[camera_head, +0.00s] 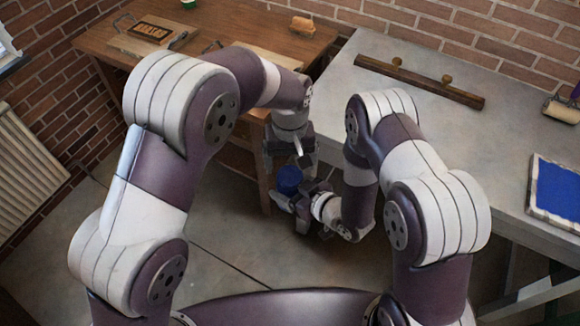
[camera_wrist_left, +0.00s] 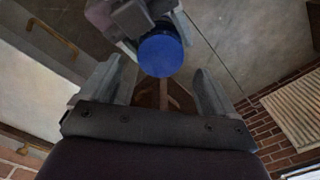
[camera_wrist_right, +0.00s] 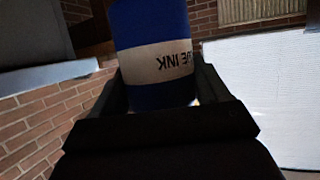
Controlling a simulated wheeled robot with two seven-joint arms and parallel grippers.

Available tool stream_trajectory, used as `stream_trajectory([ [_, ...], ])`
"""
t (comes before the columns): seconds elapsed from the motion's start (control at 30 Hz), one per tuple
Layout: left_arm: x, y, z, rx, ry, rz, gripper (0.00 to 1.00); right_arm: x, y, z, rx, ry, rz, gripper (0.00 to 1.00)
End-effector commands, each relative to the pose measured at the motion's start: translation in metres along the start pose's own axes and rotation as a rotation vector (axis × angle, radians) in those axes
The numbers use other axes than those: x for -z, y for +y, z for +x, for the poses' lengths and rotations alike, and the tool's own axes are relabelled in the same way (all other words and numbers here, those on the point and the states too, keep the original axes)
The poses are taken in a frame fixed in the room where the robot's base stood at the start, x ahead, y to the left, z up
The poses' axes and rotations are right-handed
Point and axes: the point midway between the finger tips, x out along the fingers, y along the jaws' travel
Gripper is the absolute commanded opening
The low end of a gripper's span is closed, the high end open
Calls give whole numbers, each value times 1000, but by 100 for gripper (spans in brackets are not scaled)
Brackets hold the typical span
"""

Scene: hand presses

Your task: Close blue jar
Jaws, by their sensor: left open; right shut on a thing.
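The blue jar (camera_head: 289,180) is held in front of me, below the left gripper. In the right wrist view the jar (camera_wrist_right: 150,25) has a pale band with lettering that reads partly "UE INK". My right gripper (camera_wrist_right: 158,88) is shut on the jar's sides. My left gripper (camera_head: 290,163) points down just above the jar, open and empty. In the left wrist view the jar's round blue top (camera_wrist_left: 161,55) faces the camera, just beyond and between the open fingers (camera_wrist_left: 155,88). I cannot tell whether that top is a lid.
A grey table (camera_head: 450,135) on the right bears a dark bar with knobs (camera_head: 419,82) and a blue-topped slab (camera_head: 556,190). A wooden table (camera_head: 95,42) at the back left holds a framed block (camera_head: 151,32) and a small tan object (camera_head: 303,25). Floor below the jar is clear.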

Motion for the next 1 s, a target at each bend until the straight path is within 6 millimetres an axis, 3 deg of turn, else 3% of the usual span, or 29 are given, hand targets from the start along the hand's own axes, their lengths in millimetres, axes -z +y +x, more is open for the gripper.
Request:
stream_trajectory([
  [0.37, 0, 0, -7, 0, 0, -11, 86, 2, 0, 0, -1, 5, -2, 0],
  [0.7, 0, 0, -40, 0, 0, -545, 86, 2, 0, 0, -1, 5, -1, 0],
  [1.0, 0, 0, -40, 1, -1, -569, 86, 2, 1, 0, -1, 5, -2, 0],
])
